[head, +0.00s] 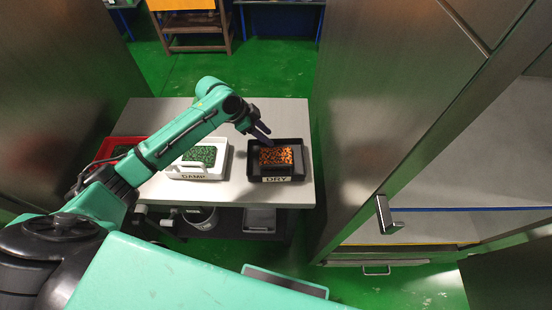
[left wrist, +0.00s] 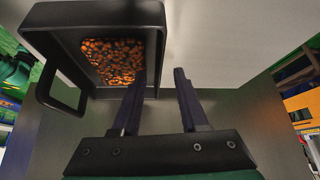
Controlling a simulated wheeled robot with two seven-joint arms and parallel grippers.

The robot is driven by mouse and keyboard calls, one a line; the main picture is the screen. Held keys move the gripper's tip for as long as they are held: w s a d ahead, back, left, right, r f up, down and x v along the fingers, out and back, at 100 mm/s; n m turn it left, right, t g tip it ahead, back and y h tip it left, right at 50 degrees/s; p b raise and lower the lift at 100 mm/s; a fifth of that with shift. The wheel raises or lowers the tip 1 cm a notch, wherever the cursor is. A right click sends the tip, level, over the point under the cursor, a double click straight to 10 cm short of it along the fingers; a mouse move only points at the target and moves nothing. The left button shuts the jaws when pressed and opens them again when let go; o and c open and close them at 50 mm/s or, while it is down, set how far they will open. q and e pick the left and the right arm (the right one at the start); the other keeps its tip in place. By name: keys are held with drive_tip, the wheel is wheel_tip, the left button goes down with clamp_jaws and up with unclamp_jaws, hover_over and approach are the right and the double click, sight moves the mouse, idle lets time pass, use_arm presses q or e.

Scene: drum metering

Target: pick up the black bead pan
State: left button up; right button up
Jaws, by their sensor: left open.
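The black bead pan (head: 299,161) stands on the light table, holding orange beads (head: 276,156) above a "DRY" label. In the left wrist view the pan (left wrist: 68,58) fills the upper left, with its loop handle (left wrist: 42,92) at the left. My left gripper (head: 264,134) is open and empty by the pan's far edge. In the left wrist view its fingers (left wrist: 160,71) appear on either side of the pan's right wall, one overlapping the pan and one outside. I cannot tell whether they touch it. My right gripper is not in view.
A white pan (head: 218,172) with green beads and a "DAMP" label stands left of the black one. A red tray (head: 108,149) is at the table's left end. A tall metal cabinet (head: 370,100) with a handle stands close on the right. The table's back strip is clear.

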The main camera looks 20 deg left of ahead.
use_arm(q)
drive_tip(key=shift+x, duration=1.1)
clamp_jaws()
drive_tip(key=shift+r, duration=0.1)
idle(0.4)
